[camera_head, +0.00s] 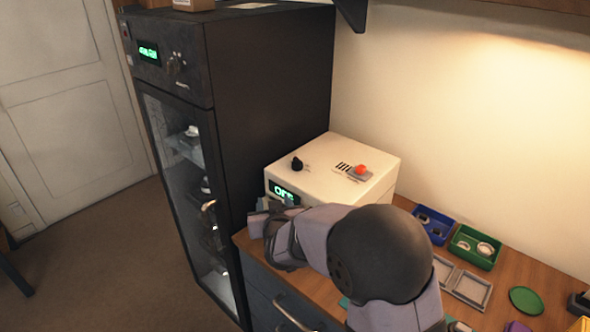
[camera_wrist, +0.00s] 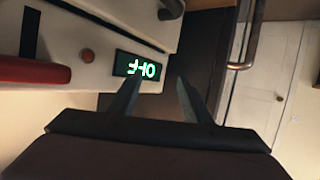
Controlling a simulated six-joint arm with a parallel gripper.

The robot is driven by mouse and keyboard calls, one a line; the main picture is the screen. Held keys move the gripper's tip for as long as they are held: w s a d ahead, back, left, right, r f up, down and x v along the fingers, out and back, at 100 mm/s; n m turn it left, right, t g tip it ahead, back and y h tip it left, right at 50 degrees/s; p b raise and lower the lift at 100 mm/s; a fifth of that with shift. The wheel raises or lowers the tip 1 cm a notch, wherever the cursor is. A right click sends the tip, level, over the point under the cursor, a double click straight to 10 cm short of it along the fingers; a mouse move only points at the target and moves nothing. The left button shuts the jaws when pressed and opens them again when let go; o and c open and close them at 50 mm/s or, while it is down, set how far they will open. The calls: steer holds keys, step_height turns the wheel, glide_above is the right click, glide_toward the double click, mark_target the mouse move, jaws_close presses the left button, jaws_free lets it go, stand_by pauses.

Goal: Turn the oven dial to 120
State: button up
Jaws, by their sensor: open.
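The oven appears to be the white box (camera_head: 335,155) at the back of the counter. Its front display (camera_head: 284,192) glows green and reads OFF. A black knob (camera_head: 297,163), likely the dial, stands on its top; I cannot read a scale. In the wrist view, the same OFF display (camera_wrist: 139,67) shows upside down beside the fingers. My gripper (camera_wrist: 161,78) is open, with nothing between its fingers. In the head view, my gripper (camera_head: 268,207) is low at the box's front left, below and apart from the knob; my arm partly hides the box's front.
A tall dark cabinet (camera_head: 270,85) with a glass door stands close left of the box. A red button (camera_head: 361,169) is on the box's top. Blue (camera_head: 432,211) and green (camera_head: 462,258) trays with small parts are at right. Space above the box is clear.

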mark_target(295, 166)
steer(key=w+r+m+t+h, duration=0.1)
steer(key=h, duration=0.1)
steer(key=w+d+r+m+t+h, duration=0.1)
steer(key=r+m+h, duration=0.1)
steer(key=w+d+r+m+t+h+b, duration=0.1)
steer(key=m+h, duration=0.1)
steer(key=h, duration=0.1)
steer(key=shift+w+r, duration=0.15)
steer(key=shift+w, duration=0.1)
steer(key=shift+s+d+m+h, duration=0.15)
steer(key=shift+d+m+h, duration=0.35)
steer(key=shift+d+h, duration=0.1)
steer(key=shift+p+x, duration=1.3)
steer(key=shift+x, duration=2.4)
steer(key=c, duration=1.1)
